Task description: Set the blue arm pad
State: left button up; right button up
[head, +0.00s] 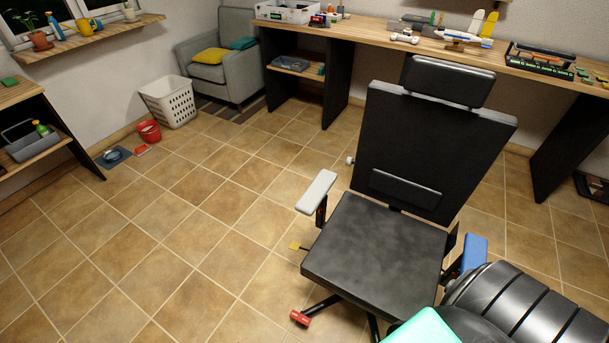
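The blue arm pad (474,251) shows at the right side of the black office chair (375,250). It looks tilted, and its lower end is hidden behind a black ribbed part (525,310), probably my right arm. A dark support (453,268) stands between the pad and the seat; whether the pad rests on it I cannot tell. The chair's other arm pad is light grey (316,191) and sits on a post at the seat's left. Neither of my grippers' fingers can be seen.
A teal-green rounded piece (425,330) cuts into the bottom edge. The workbench (345,30) with tools runs behind the chair. A grey armchair (222,65), a white basket (169,100) and a red bucket (149,132) stand at the back left.

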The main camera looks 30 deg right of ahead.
aim_at(475, 252)
jog(key=z, duration=0.5)
jog(key=l+z, duration=0.15)
jog(key=z, duration=0.85)
jog(key=l+z, duration=0.1)
jog(key=z, duration=0.9)
jog(key=i+l, duration=0.05)
